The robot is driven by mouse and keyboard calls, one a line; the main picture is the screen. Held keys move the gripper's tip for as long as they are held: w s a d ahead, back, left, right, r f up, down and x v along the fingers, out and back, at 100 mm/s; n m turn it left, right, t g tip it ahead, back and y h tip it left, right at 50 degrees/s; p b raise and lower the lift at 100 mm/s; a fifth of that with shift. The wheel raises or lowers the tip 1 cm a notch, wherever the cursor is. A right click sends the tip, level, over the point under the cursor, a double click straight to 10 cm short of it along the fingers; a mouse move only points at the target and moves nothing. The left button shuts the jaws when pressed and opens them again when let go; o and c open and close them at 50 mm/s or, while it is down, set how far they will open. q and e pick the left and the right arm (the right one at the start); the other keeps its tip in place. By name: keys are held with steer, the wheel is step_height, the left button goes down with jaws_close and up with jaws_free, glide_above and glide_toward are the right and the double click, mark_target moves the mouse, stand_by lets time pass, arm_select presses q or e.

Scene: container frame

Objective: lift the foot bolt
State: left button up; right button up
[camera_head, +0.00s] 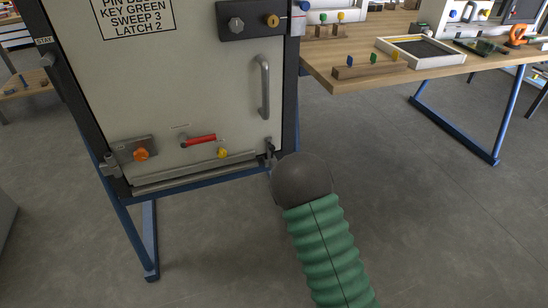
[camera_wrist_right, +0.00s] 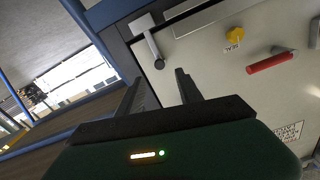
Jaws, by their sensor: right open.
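The foot bolt (camera_head: 268,154) is a small grey metal fitting at the lower right corner of the pale door panel, partly hidden by my right arm in the head view. In the right wrist view it shows as a light bracket with a rod and a dark round end (camera_wrist_right: 158,62). My right gripper (camera_wrist_right: 158,80) is open and empty. Its two dark fingers point at the panel's corner, with the bolt end between and beyond the tips, apparently apart from them. In the head view the fingers are hidden behind my dark round wrist. My left gripper is not in view.
The door panel (camera_head: 180,85) carries a grey handle (camera_head: 264,88), a red lever (camera_head: 200,139), a yellow knob (camera_head: 222,153) and an orange knob (camera_head: 141,154). Its blue stand (camera_head: 149,240) rests on the floor. A wooden table (camera_head: 330,84) with trays stands at right. Floor between them is clear.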

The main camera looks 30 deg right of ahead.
mark_target(273, 149)
steer(key=b+x, duration=0.2)
steer(key=x, duration=0.5)
steer(key=shift+f, duration=0.15)
steer(key=shift+w, duration=0.3)
jaws_close()
steer(key=shift+r, duration=0.2)
stand_by(0.6)
